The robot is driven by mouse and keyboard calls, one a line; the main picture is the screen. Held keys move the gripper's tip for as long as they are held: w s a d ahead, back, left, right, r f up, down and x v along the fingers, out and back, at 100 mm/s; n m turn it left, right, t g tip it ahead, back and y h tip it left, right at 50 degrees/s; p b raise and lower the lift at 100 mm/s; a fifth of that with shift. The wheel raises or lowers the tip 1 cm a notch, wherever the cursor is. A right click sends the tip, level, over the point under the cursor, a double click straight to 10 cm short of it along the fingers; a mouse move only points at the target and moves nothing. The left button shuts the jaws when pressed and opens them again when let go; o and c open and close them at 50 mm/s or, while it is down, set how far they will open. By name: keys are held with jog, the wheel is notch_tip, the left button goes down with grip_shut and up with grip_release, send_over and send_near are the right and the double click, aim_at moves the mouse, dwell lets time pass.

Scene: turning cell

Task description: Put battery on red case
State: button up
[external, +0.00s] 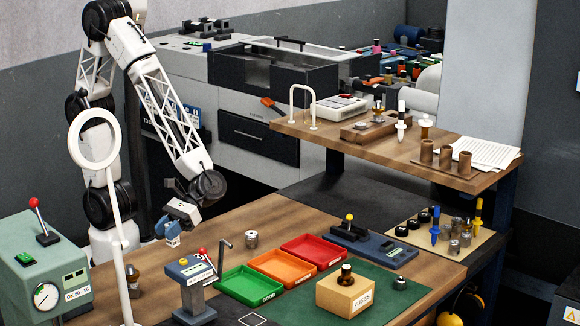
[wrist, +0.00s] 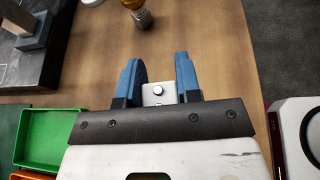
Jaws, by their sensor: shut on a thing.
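The red case (external: 313,249) is a shallow open tray on the bench, at the right end of a row of trays, and looks empty. My gripper (external: 172,241) has blue fingers and hangs above the bench to the left of the trays. In the wrist view my gripper (wrist: 158,62) has its fingers apart, with a small pale block (wrist: 153,97) bearing a round stud between them. I take this as the held battery, though most of it is hidden. The external view is too small to show it clearly.
An orange tray (external: 282,267) and a green tray (external: 249,285) stand beside the red one. A small press (external: 192,285) and a bent metal post (external: 222,258) stand near them. A tall ring-topped stand (external: 117,235) is at the left. A metal cylinder (external: 251,239) is behind the trays.

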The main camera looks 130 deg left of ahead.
jog(key=s+a+r+g, duration=0.1)
jog(key=s+a+r, duration=0.2)
jog(key=s, duration=0.5)
jog(key=shift+a+r+m, duration=0.25)
jog(key=shift+a+m, duration=0.15)
jog(key=shift+a, duration=0.5)
jog(key=w, duration=0.5)
jog(key=w+d+f, duration=0.1)
jog(key=w, duration=0.4)
jog(key=w+d, duration=0.1)
jog(key=w, duration=0.4)
jog(key=shift+w+f, duration=0.25)
jog(key=shift+w, duration=0.15)
jog(key=shift+f, duration=1.75)
jog(key=o, duration=1)
jog(key=shift+f, duration=0.15)
jog(key=shift+c, duration=0.2)
